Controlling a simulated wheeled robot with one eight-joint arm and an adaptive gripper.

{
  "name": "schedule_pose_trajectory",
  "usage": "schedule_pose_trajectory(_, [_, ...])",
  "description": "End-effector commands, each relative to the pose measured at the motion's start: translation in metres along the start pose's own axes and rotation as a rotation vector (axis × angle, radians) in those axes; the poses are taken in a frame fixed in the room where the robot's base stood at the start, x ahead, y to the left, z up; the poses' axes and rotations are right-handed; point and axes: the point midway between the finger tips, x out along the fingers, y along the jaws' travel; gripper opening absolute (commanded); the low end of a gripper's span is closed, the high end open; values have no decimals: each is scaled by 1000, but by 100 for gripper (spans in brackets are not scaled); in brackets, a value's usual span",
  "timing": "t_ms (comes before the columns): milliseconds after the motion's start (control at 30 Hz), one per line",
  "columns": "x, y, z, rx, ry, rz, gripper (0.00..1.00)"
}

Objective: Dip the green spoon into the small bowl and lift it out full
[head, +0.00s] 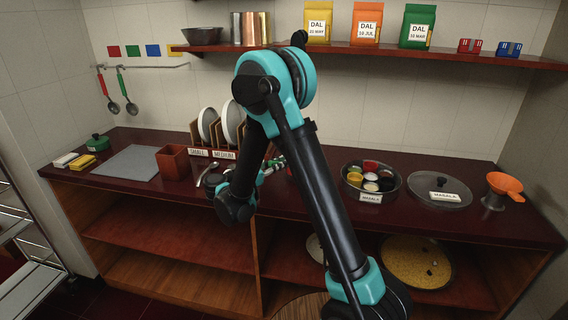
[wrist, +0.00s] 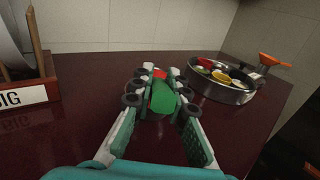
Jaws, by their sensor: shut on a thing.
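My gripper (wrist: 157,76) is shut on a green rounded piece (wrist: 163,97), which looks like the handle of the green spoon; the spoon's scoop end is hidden. In the head view my gripper (head: 275,164) is above the dark red counter, partly hidden by my arm. A round steel masala tin (head: 348,185) stands to its right, apart from it, holding several small bowls with red, yellow and pale contents. The tin also shows in the wrist view (wrist: 222,92), right of my gripper. I cannot tell which small bowl the task names.
A small red object (wrist: 160,73) lies beyond my fingertips, mostly hidden. A lid labelled masala (head: 440,190) and an orange funnel (head: 505,184) are right of the tin. Plate racks (head: 224,134) stand left. A green-handled ladle (head: 122,82) hangs on the wall.

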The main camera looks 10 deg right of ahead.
Motion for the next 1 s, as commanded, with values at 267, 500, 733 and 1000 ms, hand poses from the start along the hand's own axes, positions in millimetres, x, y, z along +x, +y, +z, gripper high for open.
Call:
schedule_pose_trajectory(267, [-4, 3, 0, 0, 0, 0, 0])
schedule_pose_trajectory(500, [14, -10, 0, 0, 0, 0, 0])
schedule_pose_trajectory(733, [0, 0, 0, 0, 0, 2, 0])
schedule_pose_trajectory(1000, [-6, 4, 0, 0, 0, 0, 0])
